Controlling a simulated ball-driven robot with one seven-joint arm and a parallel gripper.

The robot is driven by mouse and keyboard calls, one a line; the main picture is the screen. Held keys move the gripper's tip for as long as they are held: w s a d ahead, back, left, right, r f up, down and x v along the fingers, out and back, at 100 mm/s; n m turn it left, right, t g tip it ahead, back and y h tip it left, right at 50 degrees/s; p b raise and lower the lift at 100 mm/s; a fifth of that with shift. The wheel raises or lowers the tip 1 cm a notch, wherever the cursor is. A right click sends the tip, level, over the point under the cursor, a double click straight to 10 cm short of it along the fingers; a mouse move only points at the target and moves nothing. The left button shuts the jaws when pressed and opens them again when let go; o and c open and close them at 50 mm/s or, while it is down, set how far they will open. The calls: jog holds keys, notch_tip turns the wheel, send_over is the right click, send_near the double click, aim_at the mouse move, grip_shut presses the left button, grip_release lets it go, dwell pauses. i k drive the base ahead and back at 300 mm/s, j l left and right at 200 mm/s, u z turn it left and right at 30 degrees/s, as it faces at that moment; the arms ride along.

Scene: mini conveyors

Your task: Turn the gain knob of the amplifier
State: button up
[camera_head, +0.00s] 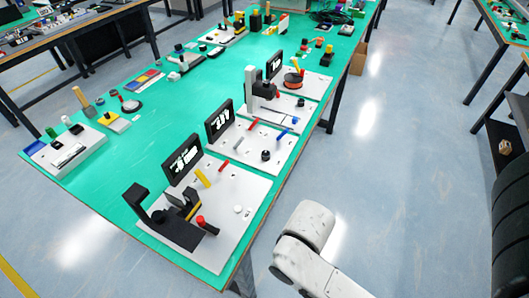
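Several white boards with small devices stand along the right edge of a green table. The nearest board (232,190) carries a black display (183,158), a black bracket, a yellow stick, a red-topped knob (201,220) and a small white knob (238,209). The middle board (245,163) carries a display (219,121), a red stick, a blue piece and a black knob (265,155). My gripper is out of view; only a white arm link shows at the bottom.
The green table (130,190) has bare space left of the boards. A white tray (70,153) with small parts sits at its left end. Other tables stand at the upper left and upper right. The floor (400,150) right of the table is mostly open, with a cardboard box (358,58) under the table's edge.

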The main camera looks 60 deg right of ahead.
aim_at(266, 154)
jog(key=k+j+z, duration=0.6)
jog(key=z, duration=0.2)
jog(key=k, duration=0.05)
